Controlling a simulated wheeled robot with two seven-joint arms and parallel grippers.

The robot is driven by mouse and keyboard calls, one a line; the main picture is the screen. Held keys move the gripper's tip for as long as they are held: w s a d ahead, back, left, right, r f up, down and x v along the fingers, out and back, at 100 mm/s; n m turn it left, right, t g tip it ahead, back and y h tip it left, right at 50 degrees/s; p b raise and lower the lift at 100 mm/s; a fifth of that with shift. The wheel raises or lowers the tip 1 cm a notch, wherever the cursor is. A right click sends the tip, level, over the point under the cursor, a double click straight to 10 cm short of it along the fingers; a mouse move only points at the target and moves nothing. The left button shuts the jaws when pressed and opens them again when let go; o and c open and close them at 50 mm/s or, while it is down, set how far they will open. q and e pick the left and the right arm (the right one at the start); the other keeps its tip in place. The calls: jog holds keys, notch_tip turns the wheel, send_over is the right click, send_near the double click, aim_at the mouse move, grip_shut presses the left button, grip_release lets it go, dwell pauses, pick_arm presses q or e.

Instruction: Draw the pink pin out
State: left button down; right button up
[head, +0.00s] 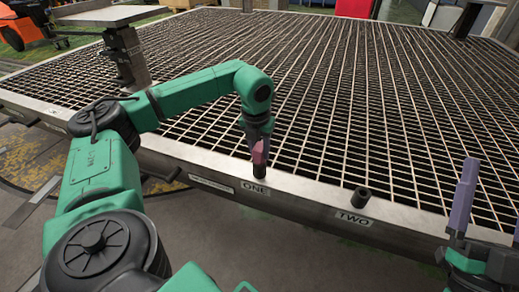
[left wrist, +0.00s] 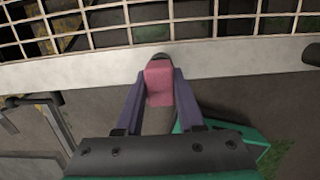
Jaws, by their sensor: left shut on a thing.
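The pink pin (head: 258,153) stands upright at the dark socket (head: 259,169) above the label ONE on the frame's front edge. Its lower end meets the socket's top, and how deep it sits is hidden. My left gripper (head: 258,148) points down and is shut on the pin. In the left wrist view the pink pin (left wrist: 159,84) is between the two purple fingers, with the dark socket rim just beyond it. My right gripper (head: 488,205) is at the right edge, fingers up and apart, partly cut off.
A second dark socket (head: 361,196) by the label TWO looks empty. The metal grating (head: 330,90) spreads behind the front rail (head: 300,192). A post with a flat plate (head: 112,16) stands at the back left. The rail between the sockets is clear.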

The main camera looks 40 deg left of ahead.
pick_arm(q)
jog(key=shift+r+p, duration=0.3)
jog(key=shift+r, duration=0.25)
jog(key=shift+r+p, duration=0.3)
jog(key=shift+p, duration=0.2)
jog(key=shift+r, duration=0.25)
pick_arm(e)
jog(key=shift+a+f+m+g+h, duration=1.1)
jog(key=shift+f+g, duration=2.1)
jog(key=shift+f, duration=7)
pick_arm(q)
jog(key=shift+r+p, duration=0.2)
jog(key=shift+p, duration=0.25)
jog(key=shift+r, duration=0.2)
jog(key=shift+r+p, duration=0.25)
jog(key=shift+p, duration=0.2)
jog(key=shift+r, duration=0.25)
jog(key=shift+r+p, duration=0.2)
jog(key=shift+p, duration=0.25)
jog(key=shift+r+p, duration=0.85)
jog(key=shift+r, duration=0.05)
pick_arm(e)
jog(key=s+a+f+g+h, duration=0.1)
jog(key=s+f+g, duration=0.5)
jog(key=s+f, duration=0.5)
jog(key=shift+s+a+f+g+h, duration=0.15)
jog(key=shift+f+g+h, duration=0.15)
jog(key=shift+f, duration=1.55)
